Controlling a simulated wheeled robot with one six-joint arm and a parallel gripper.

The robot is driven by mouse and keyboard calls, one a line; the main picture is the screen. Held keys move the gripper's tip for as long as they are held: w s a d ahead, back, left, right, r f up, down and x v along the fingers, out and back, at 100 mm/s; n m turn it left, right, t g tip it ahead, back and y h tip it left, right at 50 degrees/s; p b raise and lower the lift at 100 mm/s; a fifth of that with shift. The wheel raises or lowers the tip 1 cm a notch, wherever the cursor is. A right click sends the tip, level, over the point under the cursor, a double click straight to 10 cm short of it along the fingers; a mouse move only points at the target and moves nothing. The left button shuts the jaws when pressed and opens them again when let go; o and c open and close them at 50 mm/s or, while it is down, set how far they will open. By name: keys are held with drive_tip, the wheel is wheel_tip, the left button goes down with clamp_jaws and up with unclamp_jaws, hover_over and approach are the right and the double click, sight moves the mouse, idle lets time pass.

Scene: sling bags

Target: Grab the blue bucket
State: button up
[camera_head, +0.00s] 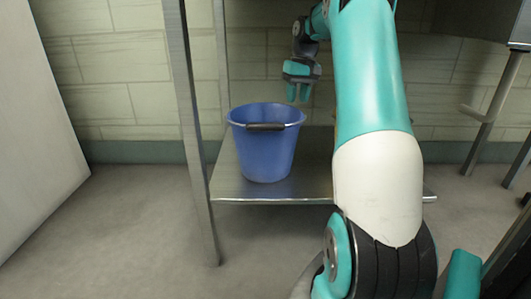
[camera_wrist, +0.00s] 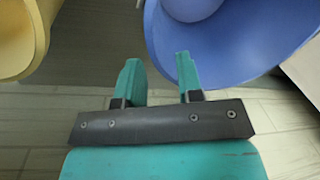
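The blue bucket (camera_head: 265,150) stands upright on a low metal shelf (camera_head: 230,184) in the head view. A dark grip on its handle lies against the front of its rim. My gripper (camera_head: 298,98) hangs with its fingers pointing down, just right of the bucket's rim and near its height.
A metal shelf leg (camera_head: 192,140) stands left of the bucket. A tiled wall (camera_head: 115,65) is behind. A yellow rounded object (camera_wrist: 22,35) shows at the upper left of the wrist view. Open floor (camera_head: 120,235) lies at the left front.

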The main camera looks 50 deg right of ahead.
sight(295, 111)
drive_tip(key=f+b, duration=0.2)
drive_tip(key=f, duration=0.1)
drive_tip(key=f+b, duration=0.1)
drive_tip(key=f, duration=0.1)
drive_tip(key=shift+w+a+f, duration=0.1)
drive_tip(key=shift+w+a, duration=0.05)
drive_tip(key=shift+a, duration=0.15)
drive_tip(key=shift+c, duration=0.5)
clamp_jaws()
idle(0.5)
